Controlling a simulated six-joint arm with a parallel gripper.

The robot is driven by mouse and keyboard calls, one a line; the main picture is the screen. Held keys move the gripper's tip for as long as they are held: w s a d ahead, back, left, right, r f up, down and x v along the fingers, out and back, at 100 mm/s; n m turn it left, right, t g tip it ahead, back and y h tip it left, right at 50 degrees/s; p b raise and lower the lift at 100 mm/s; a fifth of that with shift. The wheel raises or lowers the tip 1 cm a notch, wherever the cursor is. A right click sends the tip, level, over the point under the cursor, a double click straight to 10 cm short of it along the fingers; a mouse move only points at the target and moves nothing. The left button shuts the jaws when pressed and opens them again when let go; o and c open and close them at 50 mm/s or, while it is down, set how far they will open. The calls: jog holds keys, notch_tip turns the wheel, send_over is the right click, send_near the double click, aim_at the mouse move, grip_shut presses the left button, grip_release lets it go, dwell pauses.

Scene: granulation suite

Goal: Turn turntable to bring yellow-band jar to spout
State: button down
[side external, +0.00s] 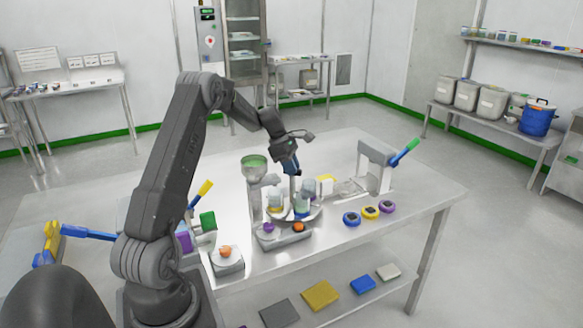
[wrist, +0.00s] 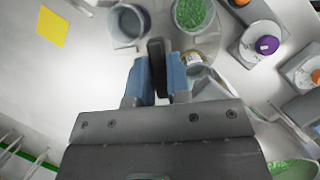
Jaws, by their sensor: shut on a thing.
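The turntable (side external: 312,213) is a pale round disc on the steel table, with several jars on it. A clear jar with a yellow band (side external: 274,203) stands on its left side, close to the hopper (side external: 254,163) holding green granules. In the wrist view the yellow-band jar (wrist: 194,59) is partly hidden, just right of my fingers. A jar of green granules (wrist: 194,14) and an empty-looking jar (wrist: 127,24) stand farther out. My gripper (wrist: 157,66) has its blue fingers shut on a dark upright post (wrist: 156,50) among the jars. The spout's outlet is not clearly visible.
Orange and purple knobs on grey bases (side external: 226,260) line the front. Blue, yellow and purple rings (side external: 369,212) lie to the right, before a grey stand with a green-tipped blue lever (side external: 405,152).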

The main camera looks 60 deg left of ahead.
dwell(0.5)
jog(key=c, duration=1.1)
grip_release()
jog(key=shift+r, duration=0.1)
jog(key=v, duration=1.3)
jog(key=shift+s+a+r, duration=0.15)
jog(key=shift+a+r, duration=0.1)
